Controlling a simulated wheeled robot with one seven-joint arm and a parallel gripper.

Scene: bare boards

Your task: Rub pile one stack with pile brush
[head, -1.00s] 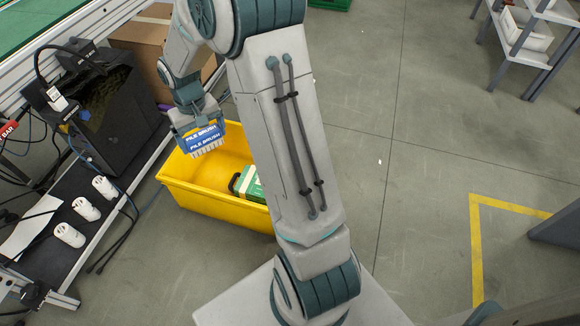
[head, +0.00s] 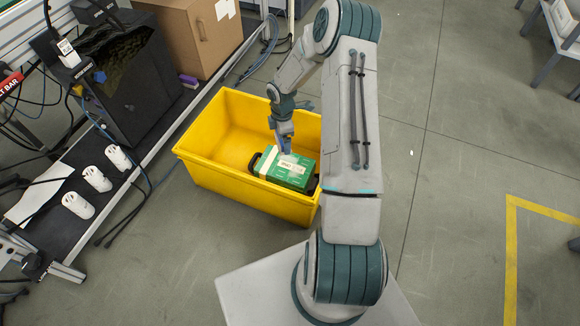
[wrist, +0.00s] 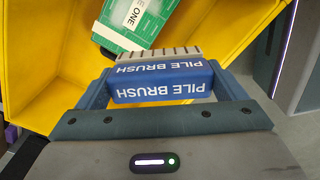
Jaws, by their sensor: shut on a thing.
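My gripper (head: 284,138) is shut on the blue pile brush (wrist: 160,82), whose label reads "PILE BRUSH" in the wrist view. The brush's pale bristles point away from the gripper, toward the green and white stack (wrist: 138,20). In the head view the green and white stack (head: 292,172) lies in the yellow bin (head: 216,170). My gripper is over the bin, at the stack's upper edge in the picture. The brush is mostly hidden there, and I cannot tell whether its bristles touch the stack.
Something dark with a handle-like edge (head: 254,160) lies beside the stack in the bin. A cardboard box (head: 190,35) and a black case (head: 135,85) stand behind. A low shelf with white cylinders (head: 97,179) is at left. Open floor (head: 470,150) is at right.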

